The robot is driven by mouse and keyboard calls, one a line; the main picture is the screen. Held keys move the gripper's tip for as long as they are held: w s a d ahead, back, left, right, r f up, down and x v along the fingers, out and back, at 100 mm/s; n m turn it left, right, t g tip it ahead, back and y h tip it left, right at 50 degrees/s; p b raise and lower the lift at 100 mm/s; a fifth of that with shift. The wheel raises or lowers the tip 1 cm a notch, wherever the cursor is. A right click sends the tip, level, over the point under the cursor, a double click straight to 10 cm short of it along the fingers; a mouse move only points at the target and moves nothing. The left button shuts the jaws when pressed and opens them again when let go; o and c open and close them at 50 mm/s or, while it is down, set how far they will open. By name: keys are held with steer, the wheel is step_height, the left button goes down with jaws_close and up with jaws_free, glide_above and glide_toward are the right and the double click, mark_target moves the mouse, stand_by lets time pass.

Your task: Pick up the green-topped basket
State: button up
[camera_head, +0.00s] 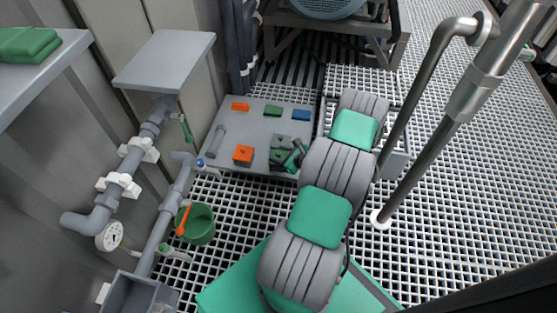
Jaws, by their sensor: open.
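I cannot clearly make out a green-topped basket. A round green open container (200,226) stands at the left on the grating, with an orange-handled thing at its left rim. A small dark green block (280,158) sits near the front edge of the grey panel, beside an orange block (243,155). I cannot tell whether any of these is the basket. My grey and green arm runs up the middle of the picture and hides part of the floor. My gripper does not show clearly in this view.
The grey panel (262,118) carries several small coloured blocks. Grey pipes (122,180) with a gauge (109,236) run along the left wall. A small grey shelf (166,58) juts out above. Thick metal pipes (428,150) rise at the right. Grating at the right is open.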

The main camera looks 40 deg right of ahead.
mark_target(280, 154)
steer(key=s+d+f+m+h, duration=0.2)
steer(key=s+d+f+m, duration=0.1)
steer(key=f+m, duration=0.15)
steer(key=shift+t, duration=0.4)
steer(key=b+x, duration=0.3)
steer(key=x, duration=0.3)
steer(key=shift+w+b, duration=0.3)
steer(key=shift+b, duration=0.1)
steer(key=shift+w, duration=0.2)
jaws_close()
